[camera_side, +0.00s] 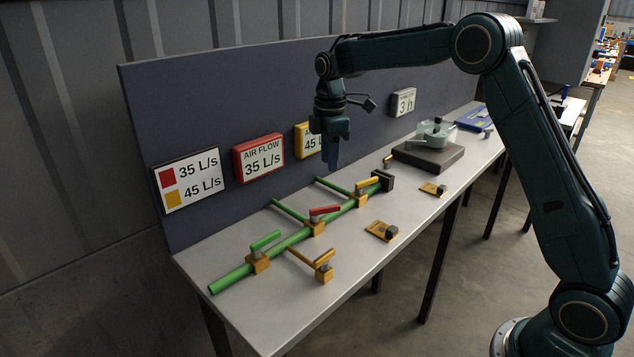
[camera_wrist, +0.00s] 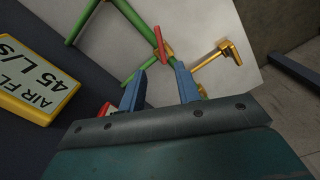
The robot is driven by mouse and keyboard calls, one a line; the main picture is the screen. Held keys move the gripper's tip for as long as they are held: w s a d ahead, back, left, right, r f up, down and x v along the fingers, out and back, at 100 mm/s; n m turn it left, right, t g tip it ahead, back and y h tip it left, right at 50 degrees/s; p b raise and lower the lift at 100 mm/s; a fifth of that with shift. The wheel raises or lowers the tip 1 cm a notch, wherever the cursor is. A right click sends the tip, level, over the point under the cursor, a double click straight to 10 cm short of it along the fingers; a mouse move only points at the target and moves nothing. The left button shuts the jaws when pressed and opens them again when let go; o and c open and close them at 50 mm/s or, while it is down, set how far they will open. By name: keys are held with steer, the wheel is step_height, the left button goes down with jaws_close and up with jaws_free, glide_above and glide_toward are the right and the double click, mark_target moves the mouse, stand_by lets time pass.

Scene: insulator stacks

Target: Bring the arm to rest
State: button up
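My gripper (camera_side: 332,160) hangs from the raised arm, pointing down, above the bench near the back panel. It is empty. In the wrist view its two blue fingers (camera_wrist: 160,70) stand apart. Below it is a green pipe assembly (camera_side: 283,244) with orange valve bodies, a green handle (camera_side: 265,241), a red handle (camera_side: 324,210) and an orange handle (camera_side: 367,183). The red handle (camera_wrist: 159,45) also shows beyond the fingertips in the wrist view. The gripper is clear of the pipes.
A dark panel (camera_side: 210,90) along the bench's back bears a red sign (camera_side: 259,158), a yellow sign (camera_side: 304,140), a white legend (camera_side: 188,180) and a "3 h" sign (camera_side: 403,102). A glass vessel (camera_side: 436,132) stands on a dark block (camera_side: 428,157).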

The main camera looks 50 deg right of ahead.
steer(key=shift+r, duration=0.6)
steer(key=s+a+r+m+t, duration=0.1)
steer(key=s+a+r+m, duration=0.15)
steer(key=s+r, duration=0.45)
steer(key=s+a+r+m+t, duration=0.2)
steer(key=s+r+m, duration=0.2)
steer(key=s, duration=0.7)
steer(key=s+a+f+m+t, duration=0.1)
steer(key=s+f+m, duration=0.1)
steer(key=s, duration=0.6)
steer(key=s+a+f+m+t, duration=0.1)
steer(key=s+m, duration=0.3)
steer(key=s, duration=0.5)
steer(key=shift+s+f+t, duration=0.2)
steer(key=shift+f+t, duration=0.1)
steer(key=shift+f, duration=0.6)
stand_by(0.4)
